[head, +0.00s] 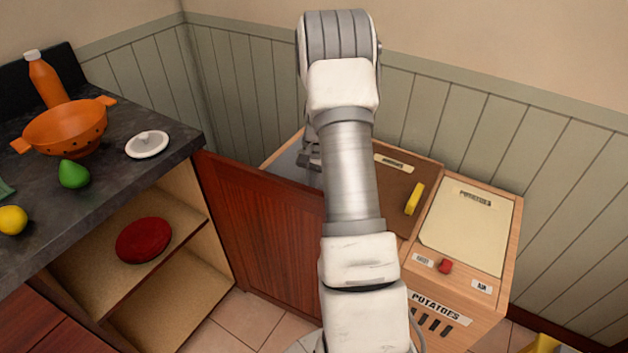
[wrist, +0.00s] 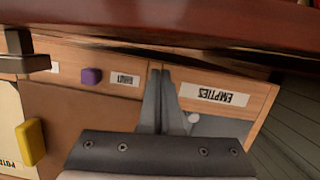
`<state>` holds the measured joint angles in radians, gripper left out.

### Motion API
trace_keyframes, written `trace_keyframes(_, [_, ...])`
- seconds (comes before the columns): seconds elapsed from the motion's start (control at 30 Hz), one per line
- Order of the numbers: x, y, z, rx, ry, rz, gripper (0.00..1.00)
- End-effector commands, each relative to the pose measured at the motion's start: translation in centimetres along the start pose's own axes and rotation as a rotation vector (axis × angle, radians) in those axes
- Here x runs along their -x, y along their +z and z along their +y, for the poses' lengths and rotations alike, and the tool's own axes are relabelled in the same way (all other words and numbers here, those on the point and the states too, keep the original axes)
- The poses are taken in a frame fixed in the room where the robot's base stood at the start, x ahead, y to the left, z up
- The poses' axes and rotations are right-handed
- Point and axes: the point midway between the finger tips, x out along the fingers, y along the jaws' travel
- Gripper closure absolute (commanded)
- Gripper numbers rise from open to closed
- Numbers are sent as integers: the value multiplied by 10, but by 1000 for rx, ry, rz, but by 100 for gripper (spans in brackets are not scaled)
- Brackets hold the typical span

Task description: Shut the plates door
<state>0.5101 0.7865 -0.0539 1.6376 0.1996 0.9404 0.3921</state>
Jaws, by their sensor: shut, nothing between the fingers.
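The red-brown cabinet door (head: 262,232) stands wide open from the counter cabinet, whose shelf (head: 185,222) holds a red plate (head: 144,240). No label naming the door is legible. My gripper (wrist: 158,75) is shut and empty, with both fingers together in the wrist view. In the head view it is on the far side of the door, near the door's top edge, mostly hidden by my arm and the door. The door (wrist: 170,22) also spans the top of the wrist view, just beyond my fingertips. I cannot tell whether they touch it.
A wooden bin chest with a potatoes lid (head: 470,228) stands right of the door, against the wall. Its empties label (wrist: 218,94) lies beside my fingers. The dark counter (head: 110,175) at left carries an orange colander (head: 65,128), a bottle, a white lid and fruit.

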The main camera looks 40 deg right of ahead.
Motion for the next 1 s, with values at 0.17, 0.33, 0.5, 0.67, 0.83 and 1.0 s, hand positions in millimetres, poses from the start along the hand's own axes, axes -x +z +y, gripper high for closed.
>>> trace_keyframes(0.17, [-4, 18, 0, 1, 1, 0, 100])
trace_keyframes(0.33, [-5, 24, 0, 0, 1, 0, 100])
trace_keyframes(0.5, [-5, 24, 0, 0, 1, 0, 100])
trace_keyframes(0.67, [-5, 24, 0, 0, 1, 0, 100])
trace_keyframes(0.83, [-5, 24, 0, -7, -1, 0, 100])
trace_keyframes(1.0, [-5, 24, 0, -28, -6, 0, 100])
